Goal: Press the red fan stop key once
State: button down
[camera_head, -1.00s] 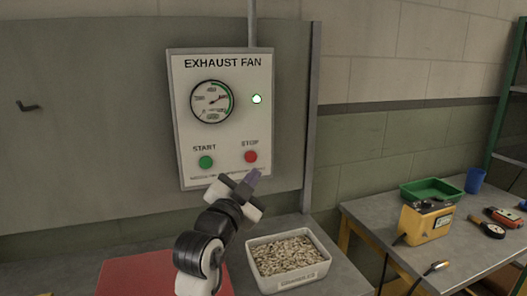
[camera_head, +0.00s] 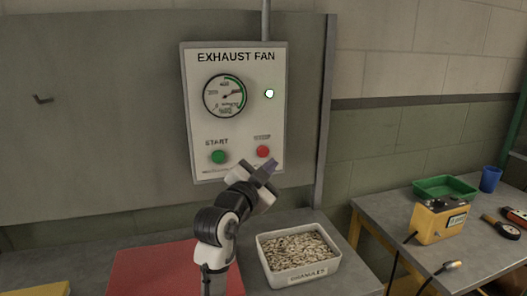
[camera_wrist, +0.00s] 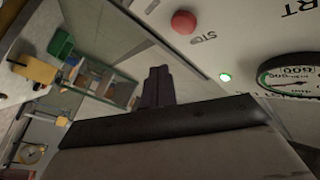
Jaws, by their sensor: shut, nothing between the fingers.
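The exhaust fan panel (camera_head: 195,120) is a white board on the grey wall, with a gauge and a lit green lamp (camera_head: 269,93). In the wrist view the fingertips appear apart from the red key. The exact gap to the panel is hard to tell.
A white bin of granules (camera_head: 297,277) stands on the bench below the panel, beside a red mat (camera_head: 150,268). On the right table are a yellow device (camera_head: 438,221), a green tray (camera_head: 446,188) and a blue cup (camera_head: 490,179).

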aim_at(269, 151)
jog(key=shift+w+a+b, duration=0.1)
jog(key=shift+w+a, duration=0.15)
jog(key=shift+w, duration=0.45)
jog(key=shift+w+a+b, duration=0.1)
jog(key=shift+w+a, duration=0.1)
jog(key=shift+w, duration=0.45)
jog(key=shift+w+a+b, duration=0.1)
jog(key=shift+w+a, duration=0.15)
jog(key=shift+w, duration=0.45)
jog(key=shift+w, duration=0.15)
dwell(0.4)
jog(key=shift+w+a, duration=0.1)
jog(key=shift+w, duration=0.15)
jog(key=shift+w+a+b, duration=0.15)
jog(key=shift+w+b, duration=0.2)
jog(key=shift+b, duration=0.1)
dwell(0.5)
jog(key=shift+s, duration=0.15)
jog(key=shift+s+d, duration=0.25)
jog(key=shift+s, duration=0.35)
jog(key=s, duration=0.1)
jog(key=s+d, duration=0.1)
jog(key=s, duration=0.1)
jog(key=s+b, duration=0.1)
jog(key=shift+s+d, duration=0.25)
jog(key=shift+s, duration=0.15)
